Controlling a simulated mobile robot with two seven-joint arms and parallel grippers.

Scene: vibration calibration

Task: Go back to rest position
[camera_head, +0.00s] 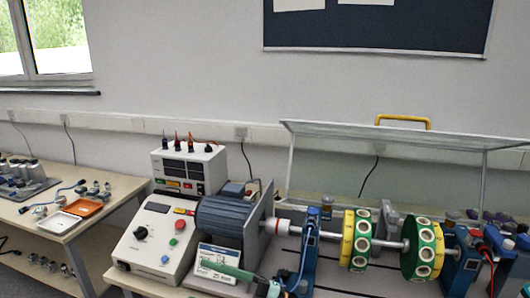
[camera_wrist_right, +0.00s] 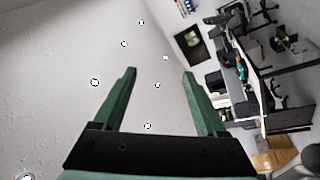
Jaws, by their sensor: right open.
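My right gripper (camera_wrist_right: 160,75) shows in the right wrist view with its two green fingers spread apart and nothing between them. It points at open room, with the ceiling behind it. The vibration rig stands on the bench there: a grey motor (camera_head: 228,222), a shaft, and two green and yellow discs, the left one (camera_head: 356,240) and the right one (camera_head: 423,250). A control box (camera_head: 152,240) with a red and a green button stands left of the motor. A raised clear guard (camera_head: 400,135) with a yellow handle is behind the shaft.
A side table at the left holds an orange tray (camera_head: 82,207), a white tray (camera_head: 59,222) and several small sensors. A meter box (camera_head: 188,167) stands behind the control box. In the right wrist view, benches and chairs (camera_wrist_right: 262,15) lie at the right, tilted.

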